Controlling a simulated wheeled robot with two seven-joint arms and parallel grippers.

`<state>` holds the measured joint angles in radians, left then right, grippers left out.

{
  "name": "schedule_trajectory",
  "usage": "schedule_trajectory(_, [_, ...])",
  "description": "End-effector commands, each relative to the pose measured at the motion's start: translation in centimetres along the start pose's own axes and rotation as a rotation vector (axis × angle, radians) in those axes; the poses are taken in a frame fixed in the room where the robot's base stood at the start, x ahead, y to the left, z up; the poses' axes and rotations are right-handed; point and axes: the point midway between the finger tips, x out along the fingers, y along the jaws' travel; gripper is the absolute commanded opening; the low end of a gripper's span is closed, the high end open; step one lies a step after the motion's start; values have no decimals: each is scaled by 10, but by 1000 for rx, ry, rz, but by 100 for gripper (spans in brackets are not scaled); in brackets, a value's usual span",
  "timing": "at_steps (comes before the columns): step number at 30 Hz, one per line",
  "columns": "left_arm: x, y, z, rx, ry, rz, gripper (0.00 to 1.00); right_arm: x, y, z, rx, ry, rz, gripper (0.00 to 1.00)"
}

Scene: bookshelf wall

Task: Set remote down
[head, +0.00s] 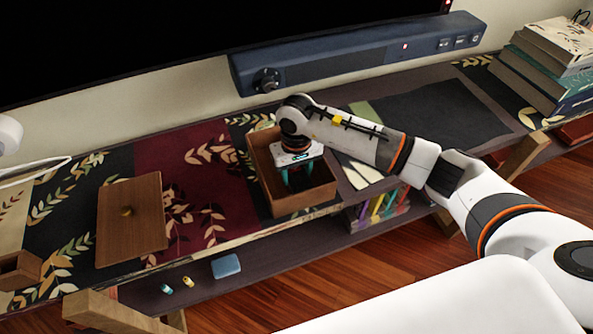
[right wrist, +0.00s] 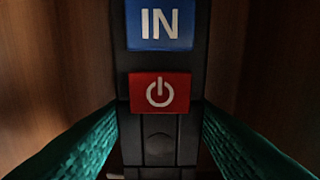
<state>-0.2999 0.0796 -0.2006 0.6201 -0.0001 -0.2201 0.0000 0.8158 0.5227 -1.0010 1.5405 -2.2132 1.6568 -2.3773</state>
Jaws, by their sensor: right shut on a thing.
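The remote (right wrist: 160,112) fills the middle of the right wrist view, dark, with a blue "IN" button and a red power button. My right gripper (head: 297,178) reaches down into an open wooden box (head: 306,203) on the shelf top. In the right wrist view its teal fingers (right wrist: 160,150) are on both sides of the remote, shut on it. Brown wooden walls show left and right of the remote there. In the head view the remote cannot be made out. Whether it touches the box floor cannot be told. My left gripper is not in view.
A wooden lid (head: 131,222) with a knob lies left of the box. A dark blue soundbar (head: 355,58) is behind. Stacked books (head: 545,65) stand at the far right. A lower shelf holds a blue block (head: 226,266) and small items.

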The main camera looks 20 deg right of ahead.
Motion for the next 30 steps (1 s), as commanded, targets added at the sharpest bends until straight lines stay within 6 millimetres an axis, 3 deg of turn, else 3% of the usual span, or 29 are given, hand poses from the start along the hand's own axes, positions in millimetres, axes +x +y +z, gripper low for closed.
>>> schedule_trajectory(7, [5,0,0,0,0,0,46,3,0,1,0,-2,-1,21])
schedule_trajectory(8, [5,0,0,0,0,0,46,4,0,0,0,-1,-1,49])
schedule_trajectory(12, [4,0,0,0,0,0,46,2,0,0,0,0,-1,69])
schedule_trajectory(23, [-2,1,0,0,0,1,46,-3,0,0,0,1,0,69])
schedule_trajectory(26, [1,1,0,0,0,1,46,-14,-1,1,-1,-4,-1,69])
schedule_trajectory(30, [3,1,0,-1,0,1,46,-44,0,2,-2,-6,-1,69])
